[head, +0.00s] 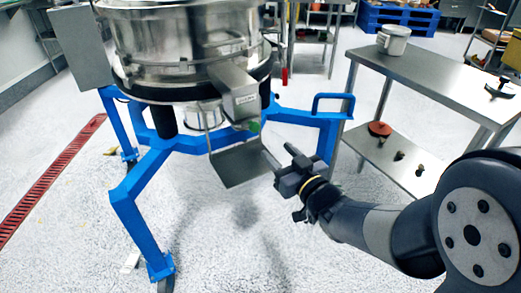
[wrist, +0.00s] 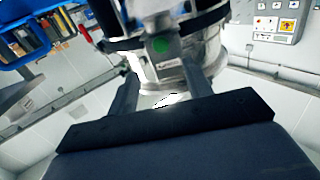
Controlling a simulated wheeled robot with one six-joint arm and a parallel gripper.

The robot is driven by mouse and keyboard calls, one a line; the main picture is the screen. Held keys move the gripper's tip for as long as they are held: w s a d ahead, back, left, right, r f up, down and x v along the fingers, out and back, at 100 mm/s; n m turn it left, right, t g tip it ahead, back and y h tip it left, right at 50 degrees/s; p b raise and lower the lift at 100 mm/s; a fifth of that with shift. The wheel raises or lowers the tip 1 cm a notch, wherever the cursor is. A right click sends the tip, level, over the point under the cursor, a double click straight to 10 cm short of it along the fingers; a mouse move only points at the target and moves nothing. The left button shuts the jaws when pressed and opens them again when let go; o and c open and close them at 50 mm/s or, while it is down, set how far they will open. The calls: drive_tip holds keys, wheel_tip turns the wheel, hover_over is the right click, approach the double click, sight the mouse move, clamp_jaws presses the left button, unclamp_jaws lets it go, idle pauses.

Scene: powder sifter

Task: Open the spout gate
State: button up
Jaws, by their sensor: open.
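The metal spout (head: 236,92) slopes down from the steel sifter (head: 185,45) and ends in a boxy mouth with a small label. A small green part (head: 254,126) shows at the spout's lower end; a green patch (wrist: 159,45) also shows on it in the wrist view. I cannot tell which part is the gate. A flat grey plate (head: 240,166) sits below the spout. My gripper (head: 268,158) is just right of this plate and below the spout.
Blue frame legs (head: 140,190) with a blue handle stand around the sifter. A steel table (head: 430,75) with a white tub (head: 393,39) stands at the right, small parts on its lower shelf. The floor in front is mostly clear.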

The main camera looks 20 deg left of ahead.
sight(256, 129)
drive_tip(key=b+x, duration=0.1)
drive_tip(key=x, duration=0.9)
drive_tip(key=shift+w+a, duration=0.2)
drive_tip(key=shift+a, duration=0.15)
drive_tip(key=shift+c, duration=0.5)
clamp_jaws()
